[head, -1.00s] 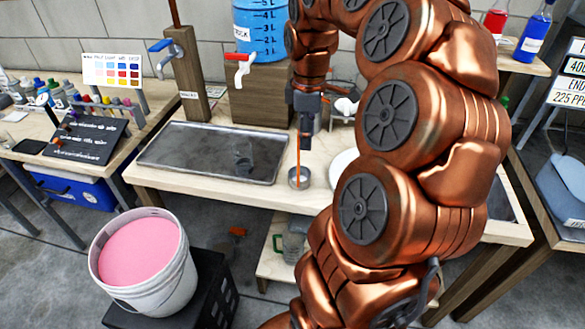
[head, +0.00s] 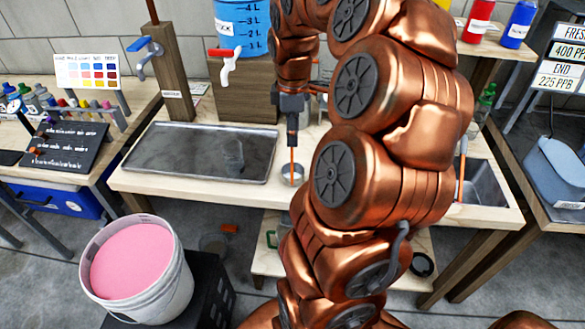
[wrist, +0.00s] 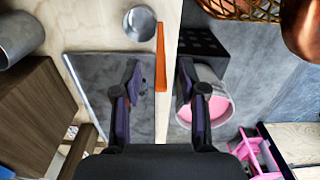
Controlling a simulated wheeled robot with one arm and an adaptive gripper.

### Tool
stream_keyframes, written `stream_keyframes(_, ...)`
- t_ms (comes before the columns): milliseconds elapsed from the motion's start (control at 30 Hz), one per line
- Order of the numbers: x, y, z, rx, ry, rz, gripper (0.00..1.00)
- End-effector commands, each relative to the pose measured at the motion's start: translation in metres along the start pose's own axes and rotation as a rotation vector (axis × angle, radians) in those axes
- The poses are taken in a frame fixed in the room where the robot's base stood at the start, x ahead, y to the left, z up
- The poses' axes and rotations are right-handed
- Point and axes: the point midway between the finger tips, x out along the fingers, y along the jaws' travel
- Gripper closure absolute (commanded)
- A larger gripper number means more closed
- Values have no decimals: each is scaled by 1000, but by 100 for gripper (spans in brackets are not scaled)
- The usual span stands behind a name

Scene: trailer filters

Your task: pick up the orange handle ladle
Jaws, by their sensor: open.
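The ladle (head: 292,174) has a round steel cup standing on the pale workbench, with a thin orange handle rising upright from it. In the wrist view the cup (wrist: 140,24) is at the top and the orange handle (wrist: 161,58) runs down the middle. My gripper (head: 292,143) is at the top of the handle in the head view. In the wrist view my gripper (wrist: 160,72) is open, with one finger on each side of the handle and gaps on both sides. The handle's top overlaps the dark fingers in the head view.
A wooden stand (head: 243,100) with a blue jug is behind. A pink paint bucket (head: 183,278) stands in front. A sink (head: 485,183) with another orange stick (head: 462,170) is right. My arm hides the bench's middle.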

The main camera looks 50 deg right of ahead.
Motion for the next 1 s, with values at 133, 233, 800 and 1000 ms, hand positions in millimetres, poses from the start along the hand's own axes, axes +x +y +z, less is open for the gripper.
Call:
stream_keyframes(133,14,-2,-1,0,-2,-5,58)
stream_keyframes(233,26,-1,-1,3,-2,-4,58)
stream_keyframes(800,44,0,-2,2,0,-1,76)
stream_keyframes(1000,44,0,-2,2,0,-1,97)
